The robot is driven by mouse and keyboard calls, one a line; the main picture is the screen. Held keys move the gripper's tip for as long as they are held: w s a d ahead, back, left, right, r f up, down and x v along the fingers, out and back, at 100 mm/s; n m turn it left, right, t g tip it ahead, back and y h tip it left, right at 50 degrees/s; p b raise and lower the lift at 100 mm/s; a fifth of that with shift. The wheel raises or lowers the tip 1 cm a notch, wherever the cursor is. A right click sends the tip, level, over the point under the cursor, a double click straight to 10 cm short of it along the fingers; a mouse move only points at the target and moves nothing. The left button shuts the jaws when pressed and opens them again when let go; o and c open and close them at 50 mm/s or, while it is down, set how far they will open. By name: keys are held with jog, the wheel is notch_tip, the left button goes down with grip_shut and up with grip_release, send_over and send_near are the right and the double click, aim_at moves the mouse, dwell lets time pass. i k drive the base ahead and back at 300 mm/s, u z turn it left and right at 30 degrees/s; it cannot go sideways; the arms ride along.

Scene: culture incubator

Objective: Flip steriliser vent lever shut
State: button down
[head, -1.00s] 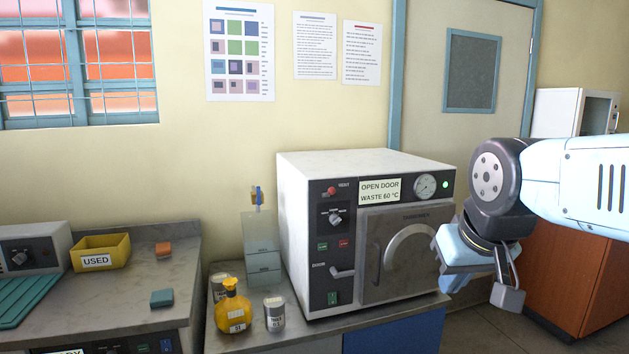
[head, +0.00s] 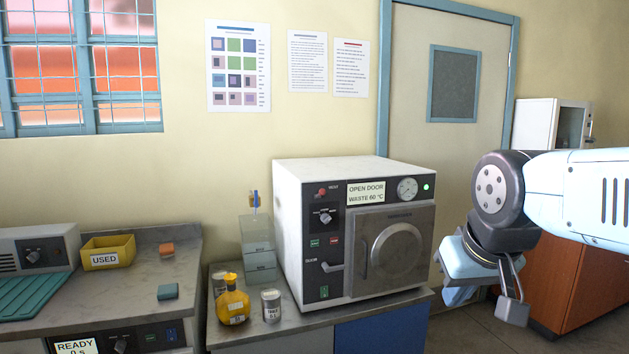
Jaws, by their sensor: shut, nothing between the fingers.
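The steriliser (head: 300,175) is a white box with a dark front panel, standing on a bench in the middle of the head view. A grey handle (head: 332,267) sits lower on the panel. The steriliser door (head: 396,250) looks closed. My gripper (head: 490,297) is shut and empty, pointing downward to the right of the steriliser, well apart from the lever.
A yellow flask (head: 232,304) and a grey labelled jar (head: 271,306) stand left of the steriliser, near a clear container (head: 258,247). A yellow USED bin (head: 108,253) sits on the left bench. Open floor shows at the lower right.

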aim_at(321, 191)
jog(key=z, duration=0.1)
jog(key=i, duration=0.95)
jog(key=u, duration=0.1)
